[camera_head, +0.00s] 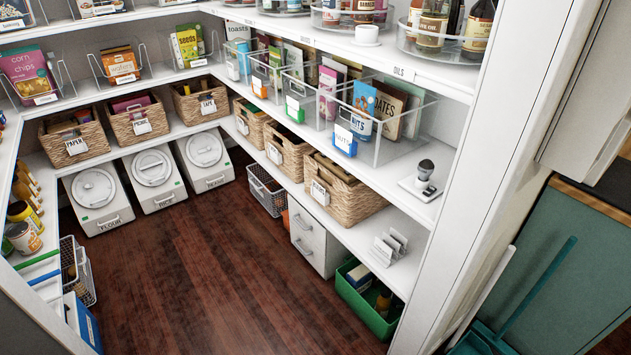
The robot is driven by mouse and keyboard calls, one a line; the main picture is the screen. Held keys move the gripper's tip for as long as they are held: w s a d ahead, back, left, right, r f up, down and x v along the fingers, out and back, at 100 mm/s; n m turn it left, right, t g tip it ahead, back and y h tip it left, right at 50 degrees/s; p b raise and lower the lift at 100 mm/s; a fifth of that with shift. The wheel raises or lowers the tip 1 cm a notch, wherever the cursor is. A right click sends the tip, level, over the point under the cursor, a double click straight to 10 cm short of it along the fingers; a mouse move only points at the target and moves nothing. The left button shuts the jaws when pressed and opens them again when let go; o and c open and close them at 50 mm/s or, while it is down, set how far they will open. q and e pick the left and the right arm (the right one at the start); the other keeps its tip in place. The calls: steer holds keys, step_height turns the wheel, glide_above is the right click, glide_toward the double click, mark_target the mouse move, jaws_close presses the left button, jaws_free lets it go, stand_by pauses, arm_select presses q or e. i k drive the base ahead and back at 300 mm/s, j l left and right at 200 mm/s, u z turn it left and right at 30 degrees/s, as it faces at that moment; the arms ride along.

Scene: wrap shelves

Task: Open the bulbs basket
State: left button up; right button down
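Several woven baskets stand on the middle shelves. Those on the back shelf read PAPER (92,136), what looks like PICNIC (140,107) and TAPE (187,108). On the right shelf stand a near large basket (350,205), a middle basket (288,163) and a far basket (252,128). Their labels are turned sideways and too small for me to read, so I cannot tell which one is the bulbs basket. The near basket shows woven wicker and some contents at its top. Neither of my grippers is in view.
White bins (97,200) stand below the back shelf. A wire basket (268,190), a white drawer unit (312,238) and a green crate (366,310) stand under the right shelf. The dark wooden floor (210,270) is clear in the middle. A dustpan (482,341) is at right.

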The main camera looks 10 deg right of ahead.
mark_target(349, 200)
steer(key=i+j+z, duration=0.25)
steer(key=z, duration=0.2)
steer(key=i+j+z, duration=0.3)
steer(key=z, duration=0.15)
steer(key=j, duration=0.1)
